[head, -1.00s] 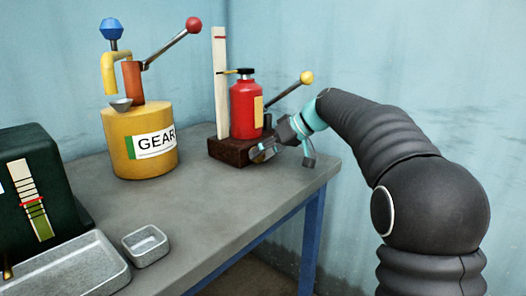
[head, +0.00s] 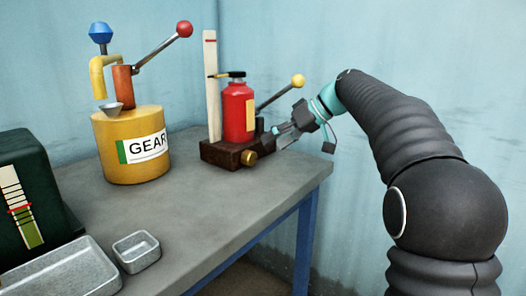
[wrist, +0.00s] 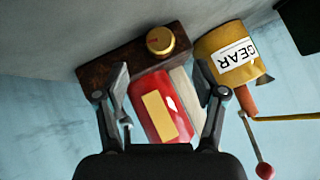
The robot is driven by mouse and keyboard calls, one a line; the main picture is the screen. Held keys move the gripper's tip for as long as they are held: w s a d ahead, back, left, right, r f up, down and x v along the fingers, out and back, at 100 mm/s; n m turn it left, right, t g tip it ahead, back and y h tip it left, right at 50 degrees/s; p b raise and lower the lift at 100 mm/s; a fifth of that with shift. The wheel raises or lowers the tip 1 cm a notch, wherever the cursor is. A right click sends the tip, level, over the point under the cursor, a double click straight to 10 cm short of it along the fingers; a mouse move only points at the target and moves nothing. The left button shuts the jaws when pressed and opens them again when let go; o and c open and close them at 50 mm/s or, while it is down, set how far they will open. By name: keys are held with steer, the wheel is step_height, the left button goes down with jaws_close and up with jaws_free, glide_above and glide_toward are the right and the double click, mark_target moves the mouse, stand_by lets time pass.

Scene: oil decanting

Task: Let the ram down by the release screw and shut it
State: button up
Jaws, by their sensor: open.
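The red ram (head: 238,112) stands upright on a dark brown base (head: 212,150) at the back right of the bench. A brass release screw (head: 249,158) sticks out of the front of the base; it also shows in the wrist view (wrist: 160,40). My gripper (head: 282,136) is open and empty, to the right of the base and apart from the screw. In the wrist view its fingers (wrist: 162,82) stand apart, with the screw beyond them.
A yellow-knobbed lever (head: 298,81) rises right of the ram. A yellow GEAR drum (head: 130,165) with a red-knobbed pump handle (head: 184,29) stands left. A small metal tray (head: 137,250) and a dark green box (head: 30,185) are at front left. The bench middle is clear.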

steer(key=v, duration=0.4)
steer(key=s+m, duration=0.1)
steer(key=s, duration=0.1)
steer(key=s+f+m+h, duration=0.1)
steer(key=s, duration=0.2)
steer(key=s+d+f+h, duration=0.1)
steer(key=s, duration=0.2)
steer(key=shift+d+m+t, duration=0.1)
steer(key=shift+m+t, duration=0.3)
steer(key=s+d+f+m+t+h, duration=0.1)
steer(key=s+d+f+m+h, duration=0.1)
steer(key=s+f, duration=0.8)
steer(key=s+d+f+m+t+h, duration=0.1)
steer(key=s+d+f+m+h, duration=0.2)
steer(key=s+f, duration=0.7)
steer(key=s+d+h, duration=0.2)
steer(key=s+d, duration=0.2)
steer(key=s, duration=0.3)
steer(key=shift+s+m+h, duration=0.15)
steer(key=shift+m+h, duration=0.15)
